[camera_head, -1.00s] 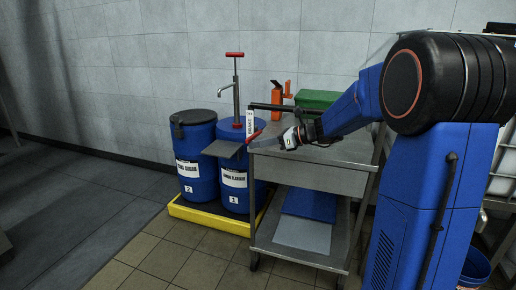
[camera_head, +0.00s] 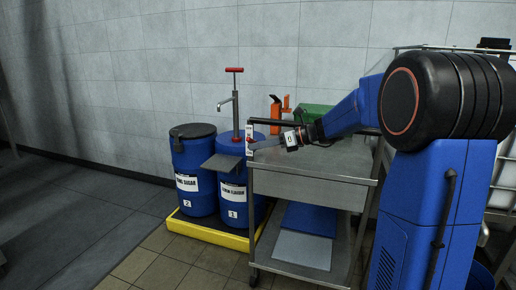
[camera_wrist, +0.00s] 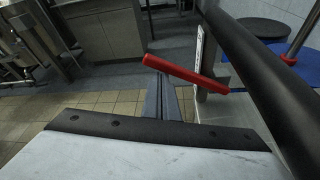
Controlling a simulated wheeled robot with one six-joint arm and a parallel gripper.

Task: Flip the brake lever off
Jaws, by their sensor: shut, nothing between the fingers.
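The red brake lever (camera_wrist: 186,74) lies slanted across the middle of the wrist view, in front of the far part of my gripper (camera_wrist: 160,88). My grey fingers are together and hold nothing. I cannot tell whether they touch the lever. In the head view my gripper (camera_head: 258,145) reaches left to the left end of the steel cart's top. Beside its tips stands the upright white brake label (camera_head: 249,132), with only a small spot of red (camera_head: 249,140) showing there. The rest of the lever is hidden or too small to make out.
A black bar (camera_wrist: 262,85) runs close along the right of the wrist view. The steel cart (camera_head: 310,189) stands under my arm. Left of it are blue drums (camera_head: 198,152) with a hand pump (camera_head: 235,105) on a yellow tray (camera_head: 205,232). Floor at left is clear.

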